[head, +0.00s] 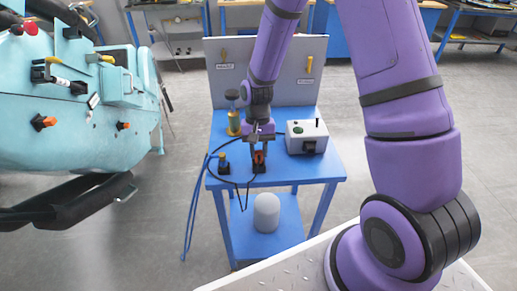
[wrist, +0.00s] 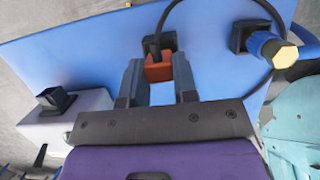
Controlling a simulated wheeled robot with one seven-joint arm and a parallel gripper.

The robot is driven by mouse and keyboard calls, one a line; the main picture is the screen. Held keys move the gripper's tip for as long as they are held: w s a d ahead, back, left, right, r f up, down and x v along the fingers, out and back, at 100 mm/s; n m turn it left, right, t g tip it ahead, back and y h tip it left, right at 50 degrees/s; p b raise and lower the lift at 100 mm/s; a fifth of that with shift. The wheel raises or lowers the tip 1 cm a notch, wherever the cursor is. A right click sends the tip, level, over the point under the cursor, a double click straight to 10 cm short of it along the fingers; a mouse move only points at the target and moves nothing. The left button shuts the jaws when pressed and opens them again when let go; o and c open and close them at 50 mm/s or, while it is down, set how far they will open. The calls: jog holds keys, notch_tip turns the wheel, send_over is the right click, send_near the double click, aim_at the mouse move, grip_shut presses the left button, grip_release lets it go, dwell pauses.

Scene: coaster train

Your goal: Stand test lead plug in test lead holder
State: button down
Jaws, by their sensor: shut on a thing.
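The orange test lead plug (head: 259,157) is between the fingers of my gripper (head: 258,152), which points down over the blue table. In the wrist view the orange plug (wrist: 160,71) shows between the two fingertips (wrist: 157,78). A black block, which looks like the test lead holder (head: 259,168), is directly below the plug; in the wrist view a black part (wrist: 162,43) shows just beyond the orange. I cannot tell how deep the plug sits in it. A black cable (wrist: 180,8) loops from there to the right.
The blue table (head: 290,178) also bears a white box with a black socket (head: 308,147), a second black holder with a blue and yellow piece (head: 223,163), and a yellow-black post (head: 234,120). A grey panel (head: 280,85) stands behind. A teal machine (head: 70,120) is at left.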

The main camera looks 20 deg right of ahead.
jog(key=shift+f, duration=1.1)
dwell(0.3)
jog(key=shift+r, duration=0.15)
jog(key=shift+r, duration=1.35)
jog(key=shift+f, duration=1.55)
dwell(1.6)
jog(key=shift+r, duration=0.25)
jog(key=shift+r, duration=1.3)
